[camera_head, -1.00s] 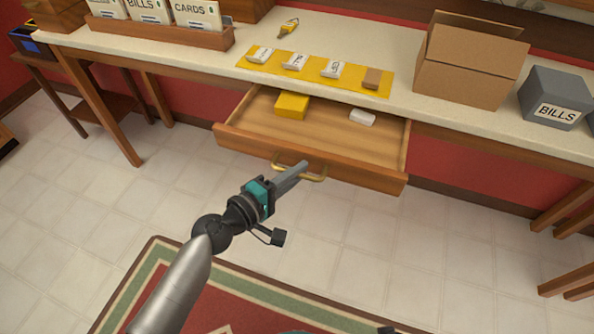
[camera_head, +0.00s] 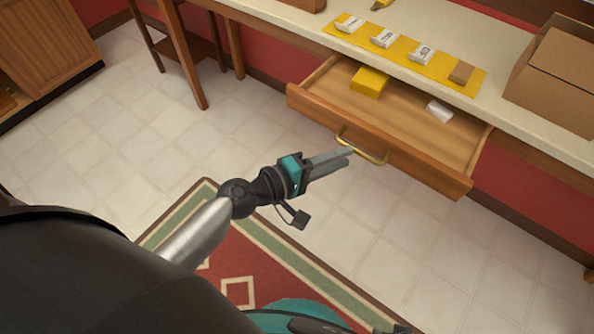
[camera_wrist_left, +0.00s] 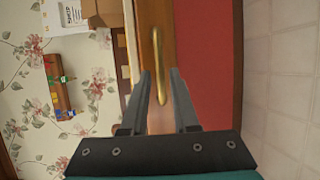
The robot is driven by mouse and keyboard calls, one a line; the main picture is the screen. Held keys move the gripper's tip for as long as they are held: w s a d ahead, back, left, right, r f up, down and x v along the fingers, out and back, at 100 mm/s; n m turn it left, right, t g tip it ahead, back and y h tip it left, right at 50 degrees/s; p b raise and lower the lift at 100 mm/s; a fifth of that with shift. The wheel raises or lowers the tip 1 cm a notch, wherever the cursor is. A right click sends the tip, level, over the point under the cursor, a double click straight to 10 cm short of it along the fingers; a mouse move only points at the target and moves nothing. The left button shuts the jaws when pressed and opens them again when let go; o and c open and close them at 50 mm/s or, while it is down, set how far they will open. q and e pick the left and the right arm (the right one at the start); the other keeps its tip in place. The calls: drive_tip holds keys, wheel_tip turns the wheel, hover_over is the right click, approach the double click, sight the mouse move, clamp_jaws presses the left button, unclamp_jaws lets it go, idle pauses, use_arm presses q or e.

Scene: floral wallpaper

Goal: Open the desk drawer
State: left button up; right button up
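The wooden desk drawer (camera_head: 380,150) is pulled well out from under the light desktop. Its brass bar handle (camera_head: 368,156) is on the drawer front. My left gripper (camera_head: 347,156) is at the left part of this handle, with its two grey fingers apart. In the left wrist view, the handle (camera_wrist_left: 155,45) runs upright in the picture and its lower end shows between the open fingertips (camera_wrist_left: 161,75). I cannot tell whether the fingers touch it. My right gripper is not in view.
A yellow block (camera_head: 369,82) and a white block (camera_head: 439,111) lie in the drawer. A yellow mat (camera_head: 402,57) with small packages and a cardboard box (camera_head: 560,75) are on the desktop (camera_head: 490,45). A red rug (camera_head: 240,265) lies on the tiled floor, which is clear before the drawer.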

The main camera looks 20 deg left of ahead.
use_arm(q)
drive_tip(key=b+v, duration=0.1)
drive_tip(key=v, duration=0.9)
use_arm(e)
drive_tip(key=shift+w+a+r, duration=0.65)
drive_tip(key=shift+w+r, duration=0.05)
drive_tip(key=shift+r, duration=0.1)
use_arm(q)
drive_tip(key=shift+f, duration=0.1)
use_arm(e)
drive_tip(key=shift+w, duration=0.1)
